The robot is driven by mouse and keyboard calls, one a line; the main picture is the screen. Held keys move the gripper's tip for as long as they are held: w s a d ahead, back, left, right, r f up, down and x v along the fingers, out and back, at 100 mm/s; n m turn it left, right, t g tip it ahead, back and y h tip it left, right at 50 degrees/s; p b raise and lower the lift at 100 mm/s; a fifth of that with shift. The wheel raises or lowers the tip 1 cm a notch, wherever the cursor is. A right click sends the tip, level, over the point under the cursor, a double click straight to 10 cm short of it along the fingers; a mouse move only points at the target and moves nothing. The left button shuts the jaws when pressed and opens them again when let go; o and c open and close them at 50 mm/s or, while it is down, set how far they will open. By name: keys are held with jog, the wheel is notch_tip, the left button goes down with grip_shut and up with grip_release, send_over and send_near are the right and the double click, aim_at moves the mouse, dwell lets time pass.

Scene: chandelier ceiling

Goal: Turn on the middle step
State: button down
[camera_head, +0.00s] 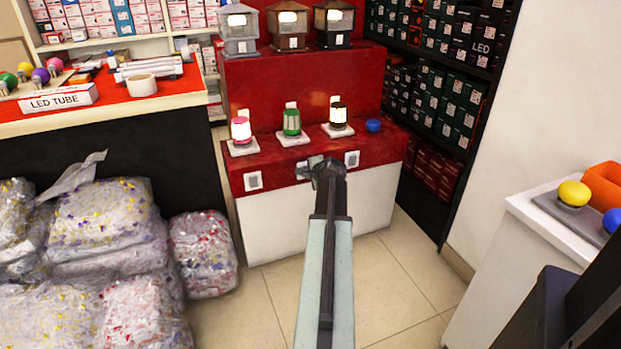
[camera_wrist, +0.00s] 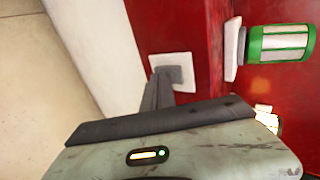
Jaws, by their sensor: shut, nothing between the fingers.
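A stepped red display stand (camera_head: 285,85) carries three small lanterns on its lower step. The middle lantern (camera_head: 291,122) is green and looks unlit; it also shows at the right of the wrist view (camera_wrist: 282,44). The pink lantern (camera_head: 241,131) on the left and the dark lantern (camera_head: 338,115) on the right glow. My gripper (camera_head: 325,165) is shut and empty in front of the stand's red band. In the wrist view my fingertips (camera_wrist: 162,80) overlap the lower edge of a white switch plate (camera_wrist: 183,57) with a grey rocker; I cannot tell whether they touch.
A left wall switch (camera_head: 253,181) and a right one (camera_head: 351,159) flank my gripper. Three lit lanterns (camera_head: 290,24) stand on the upper step. A blue button (camera_head: 373,125) sits at the step's right. Stuffed bags (camera_head: 110,225) crowd the left floor; tiles (camera_head: 390,275) are clear at right.

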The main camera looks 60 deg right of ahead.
jog(key=shift+w+d+f+b, duration=0.15)
jog(key=shift+w+f+b, duration=0.1)
jog(key=shift+b, duration=0.25)
jog(key=shift+r, duration=0.1)
